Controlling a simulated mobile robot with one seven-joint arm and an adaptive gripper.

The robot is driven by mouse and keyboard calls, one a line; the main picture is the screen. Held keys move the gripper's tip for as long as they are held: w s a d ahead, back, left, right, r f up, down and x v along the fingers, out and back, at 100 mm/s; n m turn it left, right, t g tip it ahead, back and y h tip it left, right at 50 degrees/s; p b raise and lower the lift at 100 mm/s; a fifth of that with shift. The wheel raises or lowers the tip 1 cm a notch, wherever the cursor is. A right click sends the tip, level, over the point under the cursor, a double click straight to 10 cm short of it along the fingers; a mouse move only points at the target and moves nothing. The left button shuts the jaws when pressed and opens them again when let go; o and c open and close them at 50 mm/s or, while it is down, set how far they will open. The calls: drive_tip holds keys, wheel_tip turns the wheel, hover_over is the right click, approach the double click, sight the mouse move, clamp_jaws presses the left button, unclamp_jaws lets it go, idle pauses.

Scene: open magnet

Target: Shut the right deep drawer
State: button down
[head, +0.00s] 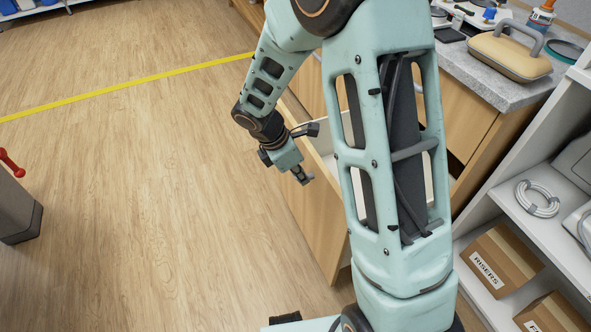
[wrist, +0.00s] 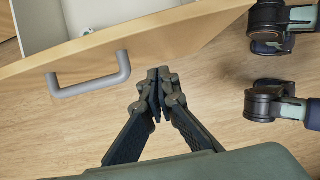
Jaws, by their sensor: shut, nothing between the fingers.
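The deep drawer is pulled out of the wooden counter. Its wooden front (head: 312,207) shows in the head view, partly hidden behind my arm, with the white inside (head: 322,138) visible above it. In the wrist view the drawer front (wrist: 190,37) slants across the top, with a grey bar handle (wrist: 92,82) at the left and the white inside (wrist: 50,25) behind it. My gripper (head: 305,179) is outside the drawer, in front of its face. In the wrist view my gripper (wrist: 156,72) is shut and empty, right of the handle. I cannot tell whether its tips touch the front.
A grey countertop (head: 480,75) holds a tan case (head: 510,55) and several small items. A white shelf (head: 535,225) with boxes stands at the right. A grey unit with a red handle (head: 12,165) is at the left edge. The wooden floor (head: 140,170) between is clear.

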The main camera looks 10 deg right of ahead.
sight(318, 174)
drive_tip(key=d, duration=0.1)
drive_tip(key=w+d+f, duration=0.1)
drive_tip(key=d, duration=0.2)
drive_tip(key=shift+w+d+f+b, duration=0.15)
drive_tip(key=shift+d+f+b, duration=0.05)
drive_tip(key=shift+f+b, duration=0.1)
drive_tip(key=w+d+p, duration=0.3)
drive_tip(key=d+p, duration=0.1)
drive_tip(key=d, duration=0.7)
drive_tip(key=w+d+p, duration=0.3)
drive_tip(key=d+p, duration=0.1)
drive_tip(key=d, duration=0.7)
drive_tip(key=w+d+p, duration=0.3)
drive_tip(key=d+p, duration=0.1)
drive_tip(key=d, duration=0.7)
drive_tip(key=shift+p, duration=0.35)
